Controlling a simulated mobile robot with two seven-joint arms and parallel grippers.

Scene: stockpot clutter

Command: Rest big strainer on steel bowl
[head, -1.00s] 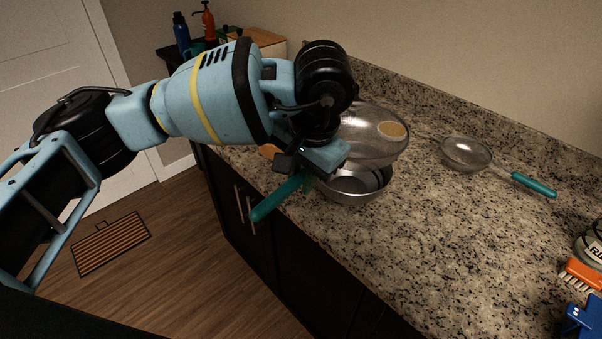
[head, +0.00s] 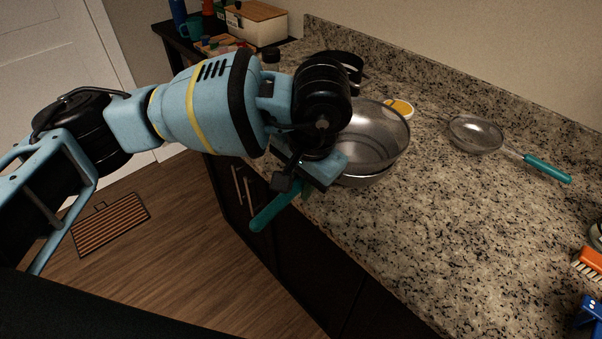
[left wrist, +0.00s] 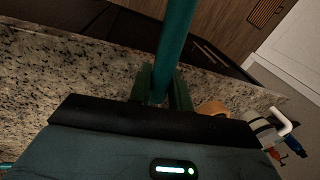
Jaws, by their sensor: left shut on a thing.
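The big strainer (head: 375,135) is a wide mesh bowl with a teal handle (head: 272,212). My left gripper (head: 300,180) is shut on this handle, which also shows between the fingers in the left wrist view (left wrist: 174,45). The steel bowl (head: 368,180) stands on the counter directly under the strainer. Only its near rim and side show; the strainer hides the rest. The strainer's mesh is over the bowl's opening, very close to the rim; I cannot tell whether they touch. My right gripper is not in view.
A small strainer (head: 476,135) with a teal handle lies on the granite counter (head: 450,220) to the right. A white and yellow round item (head: 400,107) is behind the big strainer. An orange brush (head: 588,263) and a blue item (head: 588,318) are at the right edge.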

